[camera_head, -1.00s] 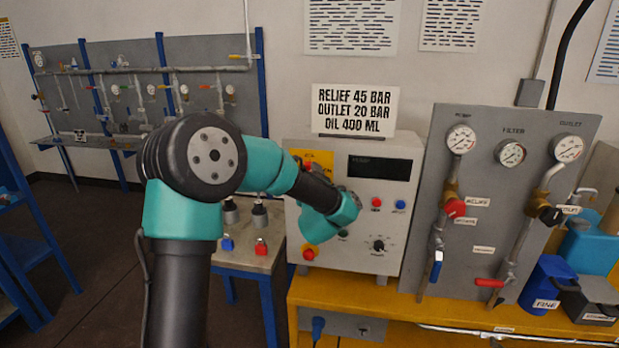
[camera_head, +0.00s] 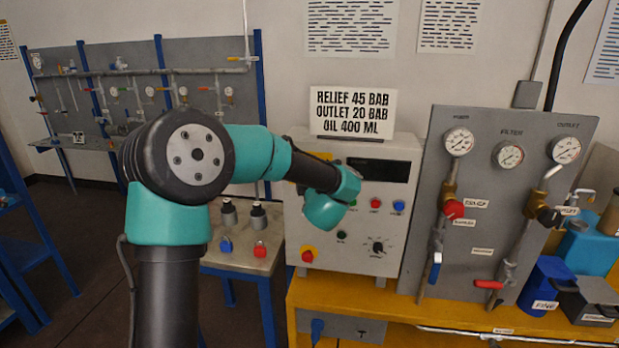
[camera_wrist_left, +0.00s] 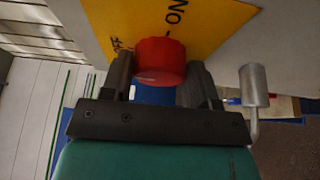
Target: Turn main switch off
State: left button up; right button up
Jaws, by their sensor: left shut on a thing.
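The main switch is a red knob (camera_wrist_left: 160,58) on a yellow plate (camera_wrist_left: 215,22) marked OFF and ON, in the left wrist view. My left gripper (camera_wrist_left: 158,80) is shut on the red knob, one dark finger on each side of it. Which mark the knob points to, I cannot tell. In the head view my left arm reaches across to the upper left of the grey control box (camera_head: 385,228). There my wrist hides the knob and the jaws. My right gripper is not in view.
A gauge panel (camera_head: 480,240) stands to the right. A small table (camera_head: 240,262) with fittings is at the left.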

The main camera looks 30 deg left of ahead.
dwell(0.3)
pick_arm(q)
jog(key=o, duration=0.9)
jog(key=v, duration=1.7)
jog(key=shift+s+d, duration=0.15)
